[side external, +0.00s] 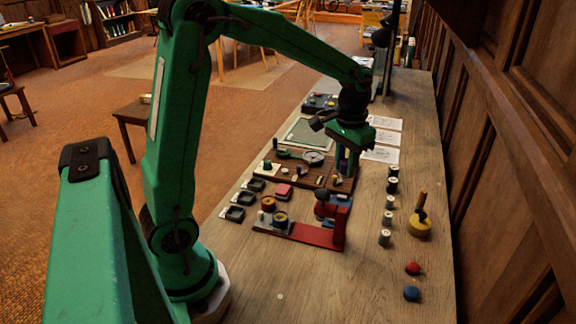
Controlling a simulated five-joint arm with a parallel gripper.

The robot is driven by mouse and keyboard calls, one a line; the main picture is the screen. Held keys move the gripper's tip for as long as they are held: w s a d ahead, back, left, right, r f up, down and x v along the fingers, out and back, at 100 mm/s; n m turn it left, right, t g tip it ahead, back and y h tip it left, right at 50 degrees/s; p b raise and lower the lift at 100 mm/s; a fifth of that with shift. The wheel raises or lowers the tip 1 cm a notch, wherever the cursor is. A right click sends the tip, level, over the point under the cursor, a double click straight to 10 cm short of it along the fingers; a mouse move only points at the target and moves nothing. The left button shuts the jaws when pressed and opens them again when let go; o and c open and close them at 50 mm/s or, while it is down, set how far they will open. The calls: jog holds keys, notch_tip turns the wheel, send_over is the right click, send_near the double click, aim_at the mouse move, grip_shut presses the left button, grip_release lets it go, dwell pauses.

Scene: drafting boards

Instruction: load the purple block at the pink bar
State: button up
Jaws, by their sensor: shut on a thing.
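My gripper (347,160) points down over the right end of the brown wooden board (312,176), on the far half of the bench. It is shut on a small dark purple piece, which I take as the purple block (341,167); the fingers hide most of it. Whether the block touches the board cannot be told. No pink bar can be made out clearly; a small pink-red piece (283,190) sits in front of the brown board, among black trays.
A red stand (318,234) with a raised right end is nearer me. Black trays (235,213) line the left edge. Several small cylinders (389,202), a yellow base with a wooden handle (419,227) and red and blue knobs (412,268) are right.

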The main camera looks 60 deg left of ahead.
jog(key=s+a+f+n, duration=0.2)
jog(key=a+f+n, duration=0.1)
jog(key=a, duration=0.6)
jog(key=n, duration=0.4)
send_over(283, 189)
notch_tip(283, 189, down, 4)
jog(key=shift+a, duration=0.15)
jog(key=shift+f, duration=0.15)
jog(key=shift+f, duration=2.8)
jog(key=shift+f, duration=0.65)
jog(key=shift+r, duration=0.1)
notch_tip(283, 189, up, 7)
dwell(0.9)
jog(key=shift+w, duration=0.1)
dwell(0.4)
